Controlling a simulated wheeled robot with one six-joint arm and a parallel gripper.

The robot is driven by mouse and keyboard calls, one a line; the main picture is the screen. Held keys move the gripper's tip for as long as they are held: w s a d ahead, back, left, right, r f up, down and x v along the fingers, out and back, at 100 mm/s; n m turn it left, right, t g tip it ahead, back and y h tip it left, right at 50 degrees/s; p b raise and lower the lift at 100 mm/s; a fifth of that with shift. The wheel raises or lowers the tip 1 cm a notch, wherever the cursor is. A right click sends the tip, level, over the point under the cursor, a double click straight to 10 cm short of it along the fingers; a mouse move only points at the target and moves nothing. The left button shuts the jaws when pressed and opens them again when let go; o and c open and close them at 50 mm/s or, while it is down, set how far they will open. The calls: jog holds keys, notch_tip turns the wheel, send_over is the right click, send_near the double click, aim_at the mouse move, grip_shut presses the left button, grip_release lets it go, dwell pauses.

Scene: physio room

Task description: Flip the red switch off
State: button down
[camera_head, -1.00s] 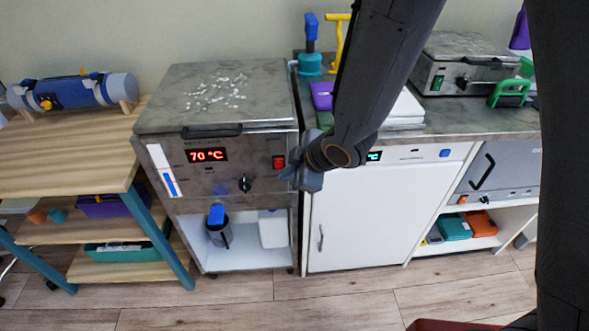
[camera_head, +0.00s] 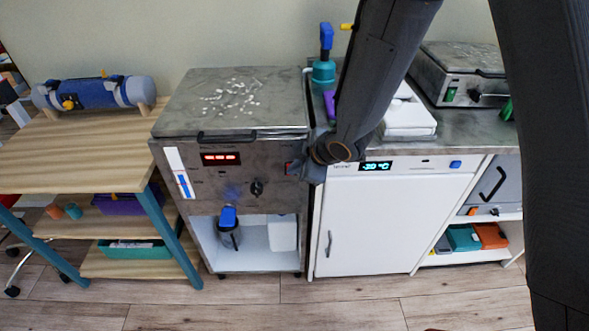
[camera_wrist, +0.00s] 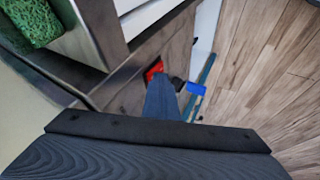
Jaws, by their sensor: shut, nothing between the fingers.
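The red switch (camera_head: 289,168) is on the front panel of the grey metal heating unit (camera_head: 280,188), right of its red display (camera_head: 221,159). The display shows short red marks too small to read. My gripper (camera_head: 297,171) is in front of the panel's right end and partly hides the switch. In the wrist view the red switch (camera_wrist: 153,70) shows just beyond the tip of my shut gripper (camera_wrist: 162,84). The fingers hold nothing. I cannot tell whether they touch the switch or which way its rocker is tilted.
A dark knob (camera_head: 257,188) sits left of the switch. A white cabinet (camera_head: 370,225) with a teal display stands close on the right, below a grey counter. A wooden shelf table (camera_head: 80,150) stands left. The floor in front is clear.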

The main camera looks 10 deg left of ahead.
jog(key=shift+r, duration=0.1)
jog(key=shift+r+p, duration=0.7)
jog(key=shift+p, duration=0.05)
jog(key=s+p+v, duration=0.1)
jog(key=v, duration=1.1)
jog(key=shift+a, duration=0.3)
jog(key=shift+d, duration=0.1)
